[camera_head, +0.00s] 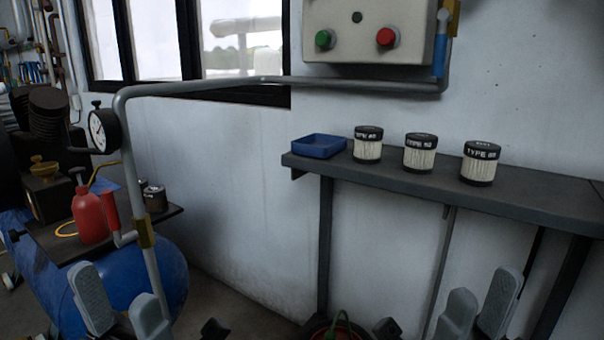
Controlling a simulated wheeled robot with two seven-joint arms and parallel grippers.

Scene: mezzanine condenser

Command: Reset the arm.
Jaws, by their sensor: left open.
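My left gripper (122,303) is at the bottom left, open, with its two grey fingers apart and nothing seen between them. It is in front of the blue tank and the grey pipe. My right gripper (481,305) is at the bottom right, in front of and below the shelf. Its two fingers show close together at this angle, and I cannot tell whether they are open or shut. No object shows in it. The lower parts of both grippers are cut off by the bottom edge.
A dark shelf (520,205) on the right wall holds a blue tray (319,146) and three filters (368,147). A grey pipe (200,87) with a gauge (102,131) and red-handled valve (110,208) rises at left. A red oil can (88,216) stands above the blue tank (130,272).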

